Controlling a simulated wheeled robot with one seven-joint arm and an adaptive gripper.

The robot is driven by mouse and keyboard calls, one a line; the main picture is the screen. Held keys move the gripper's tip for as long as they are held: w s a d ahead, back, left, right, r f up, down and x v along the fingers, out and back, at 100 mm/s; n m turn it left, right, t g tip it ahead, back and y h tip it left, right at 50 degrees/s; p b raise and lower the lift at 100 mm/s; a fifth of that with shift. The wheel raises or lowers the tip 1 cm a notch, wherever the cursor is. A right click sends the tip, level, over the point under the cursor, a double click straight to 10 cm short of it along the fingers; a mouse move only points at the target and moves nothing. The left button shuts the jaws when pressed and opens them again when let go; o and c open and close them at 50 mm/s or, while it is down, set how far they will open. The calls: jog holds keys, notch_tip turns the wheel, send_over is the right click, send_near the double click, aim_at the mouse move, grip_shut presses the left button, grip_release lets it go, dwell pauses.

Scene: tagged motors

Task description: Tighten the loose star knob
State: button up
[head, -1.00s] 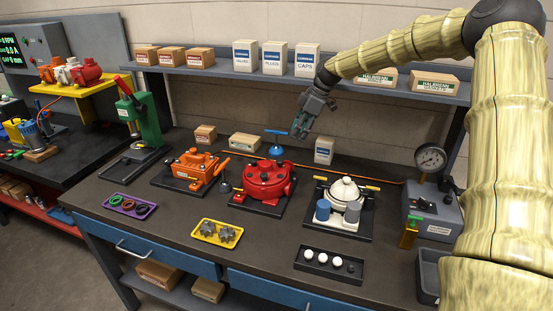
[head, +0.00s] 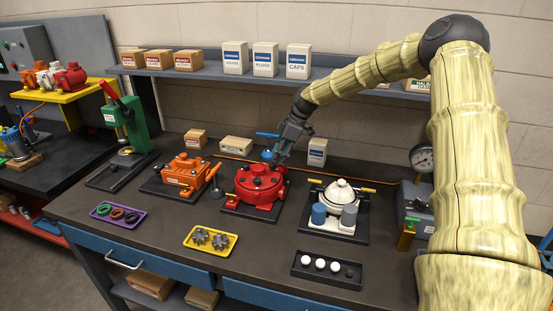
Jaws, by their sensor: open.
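A round red motor housing (head: 258,186) sits on a dark base plate in the middle of the bench, with small dark knobs on its top and a blue handle (head: 267,135) above its back. My gripper (head: 282,158) points down with its fingers apart at the back right of the red housing, close above it. The fingers partly overlap the housing's rear in the picture. I cannot tell whether they touch it or have a knob between them. Which knob is the loose star knob is too small to tell.
An orange motor (head: 183,171) stands left and a white motor (head: 339,197) right. A yellow tray of gears (head: 225,251), a purple tray of rings (head: 101,221) and a black tray of white balls (head: 298,274) lie in front. The shelf (head: 213,73) with boxes runs behind my arm.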

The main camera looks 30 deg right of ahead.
aim_at(274, 164)
jog(key=shift+p+x, duration=0.4)
jog(key=shift+x, duration=1.35)
jog(key=shift+a, duration=0.1)
jog(key=shift+c, duration=0.3)
grip_shut()
